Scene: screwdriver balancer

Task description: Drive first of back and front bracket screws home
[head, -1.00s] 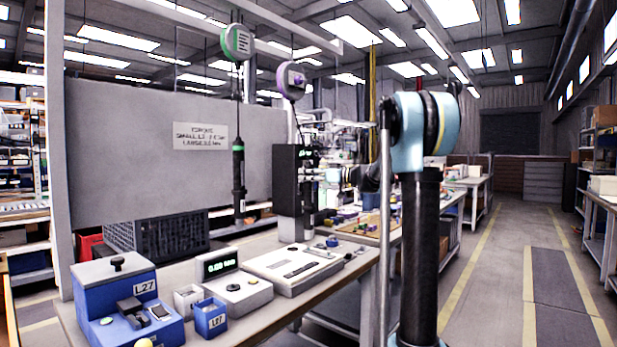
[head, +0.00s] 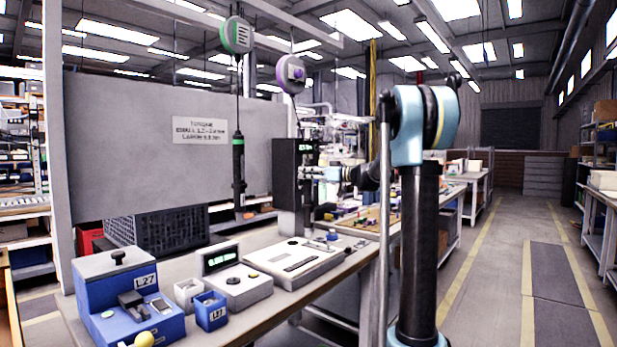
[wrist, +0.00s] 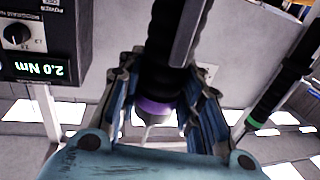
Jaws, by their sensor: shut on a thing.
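A black screwdriver with a purple band (wrist: 158,106) is in my gripper (wrist: 166,85), with the fingers closed around it, in the wrist view. My gripper (head: 318,173) is in the head view beside the black control box (head: 287,180). The tool is mostly hidden there; a purple balancer (head: 292,74) hangs above. A second black screwdriver, with green bands (head: 238,165), hangs to the left under a green balancer (head: 237,36); it also shows in the wrist view (wrist: 272,108). A pale fixture plate (head: 290,265) lies on the bench; its bracket and screws are too small to tell.
The control box display (wrist: 35,70) reads 2.0 Nm. A readout (head: 220,257), a small white bin (head: 187,291), a blue bin (head: 211,310) and a blue unit labelled L27 (head: 150,328) stand left of the plate. A grey panel (head: 130,130) rises behind. The aisle at right is clear.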

